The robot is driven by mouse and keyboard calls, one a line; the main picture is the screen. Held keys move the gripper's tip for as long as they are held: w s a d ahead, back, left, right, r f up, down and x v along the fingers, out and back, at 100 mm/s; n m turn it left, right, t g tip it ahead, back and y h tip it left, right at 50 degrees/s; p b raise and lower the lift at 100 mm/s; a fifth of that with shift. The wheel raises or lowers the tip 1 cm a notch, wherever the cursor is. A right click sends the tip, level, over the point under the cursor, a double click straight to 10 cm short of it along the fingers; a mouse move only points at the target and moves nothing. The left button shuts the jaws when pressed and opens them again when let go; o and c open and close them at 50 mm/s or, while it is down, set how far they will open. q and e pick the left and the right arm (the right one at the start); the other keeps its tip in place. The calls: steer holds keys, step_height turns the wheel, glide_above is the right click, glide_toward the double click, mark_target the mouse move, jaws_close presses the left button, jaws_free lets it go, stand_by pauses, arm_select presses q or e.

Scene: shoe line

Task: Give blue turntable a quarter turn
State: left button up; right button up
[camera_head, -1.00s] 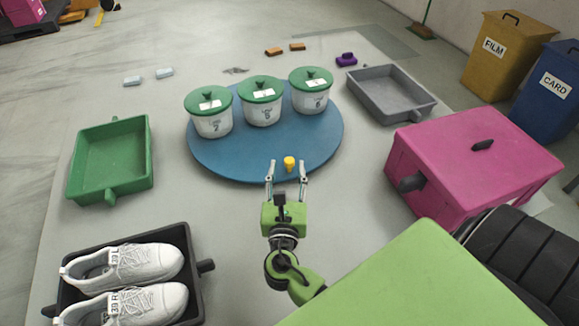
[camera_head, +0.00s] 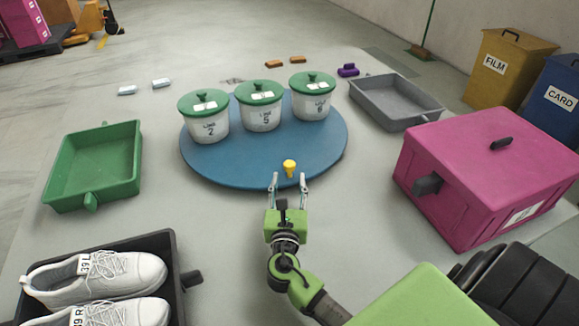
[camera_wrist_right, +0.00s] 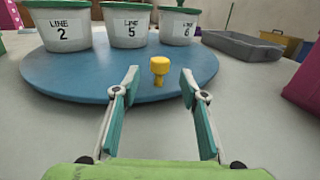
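The blue turntable (camera_head: 235,165) lies on the table and carries three white tubs with green lids. A yellow knob (camera_head: 289,168) stands on its near rim. My right gripper (camera_head: 289,178) is open just in front of the knob, with its fingers pointing at the turntable. In the right wrist view the yellow knob (camera_wrist_right: 159,69) shows between and beyond the open fingertips (camera_wrist_right: 159,82), touching neither. The tubs are labelled Line 2 (camera_head: 208,122), Line 5 (camera_head: 261,110) and Line 6 (camera_head: 313,102). My left gripper does not show.
A green tray (camera_head: 61,174) stands at left, a dark tray (camera_head: 170,262) with white shoes at front left. A grey tray (camera_head: 421,116) is at back right, a pink box (camera_head: 470,160) at right. Small bars and a purple item (camera_head: 348,70) lie at the back.

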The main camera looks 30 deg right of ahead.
mark_target(289, 169)
steer(key=x, duration=0.7)
steer(key=shift+d+b, duration=0.1)
steer(key=shift+b, duration=0.2)
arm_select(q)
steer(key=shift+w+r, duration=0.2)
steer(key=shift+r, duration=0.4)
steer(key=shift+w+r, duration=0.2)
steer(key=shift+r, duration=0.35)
arm_select(e)
jaws_close()
